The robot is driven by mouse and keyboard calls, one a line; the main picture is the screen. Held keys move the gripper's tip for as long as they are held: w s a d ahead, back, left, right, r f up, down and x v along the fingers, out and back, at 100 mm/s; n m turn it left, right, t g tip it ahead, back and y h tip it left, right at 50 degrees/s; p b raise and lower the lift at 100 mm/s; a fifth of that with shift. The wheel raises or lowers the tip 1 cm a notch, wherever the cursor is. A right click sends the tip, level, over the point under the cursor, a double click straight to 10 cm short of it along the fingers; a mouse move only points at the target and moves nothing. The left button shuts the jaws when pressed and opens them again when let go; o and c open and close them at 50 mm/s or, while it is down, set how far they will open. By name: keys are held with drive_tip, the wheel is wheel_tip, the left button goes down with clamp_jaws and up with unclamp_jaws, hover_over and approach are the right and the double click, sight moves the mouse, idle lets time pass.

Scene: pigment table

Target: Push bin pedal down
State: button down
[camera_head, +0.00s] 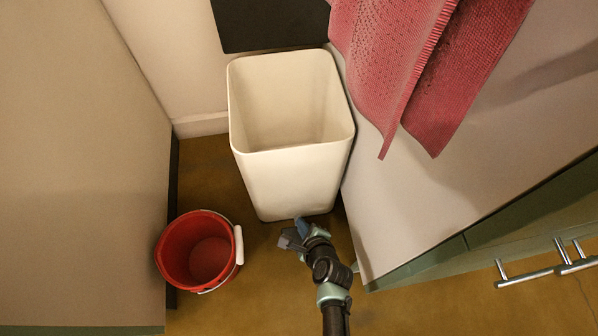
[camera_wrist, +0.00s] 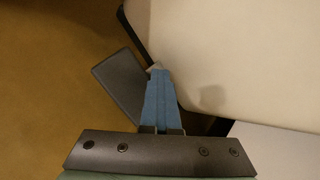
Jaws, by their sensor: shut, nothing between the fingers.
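The cream bin (camera_head: 290,175) stands on the floor against the wall, its top open and its inside empty. In the wrist view its pale wall (camera_wrist: 235,50) fills the upper right, with a dark strip along its foot. The pedal (camera_wrist: 117,85), a flat dark grey plate, sticks out from the bin's foot; it also shows in the head view (camera_head: 289,241). My gripper (camera_wrist: 155,71) is shut and empty, its blue fingers over the pedal and partly hiding it. In the head view my gripper (camera_head: 301,225) is low at the bin's front. I cannot tell whether the fingertips touch the pedal.
A red bucket (camera_head: 207,253) with a white-gripped handle stands left of the bin. A tan counter (camera_head: 80,150) is at left. A pale worktop (camera_head: 400,220) with hanging red cloth (camera_head: 385,70) and green drawers is at right. A dark panel (camera_head: 270,22) is behind the bin.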

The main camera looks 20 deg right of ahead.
drive_tip(key=shift+s+a+r+p, duration=0.15)
drive_tip(key=shift+s+r+p, duration=0.1)
drive_tip(key=shift+r+p, duration=0.65)
drive_tip(key=shift+s+a+r+p, duration=0.2)
drive_tip(key=shift+r+p, duration=0.35)
drive_tip(key=shift+p, duration=0.5)
drive_tip(key=shift+w+d+r+p, duration=0.1)
drive_tip(key=shift+w+r+p, duration=0.05)
drive_tip(key=shift+r+p, duration=0.55)
drive_tip(key=shift+w+d, duration=0.1)
wheel_tip(320, 180, up, 5)
drive_tip(key=p, duration=0.5)
drive_tip(key=shift+w+r, duration=0.1)
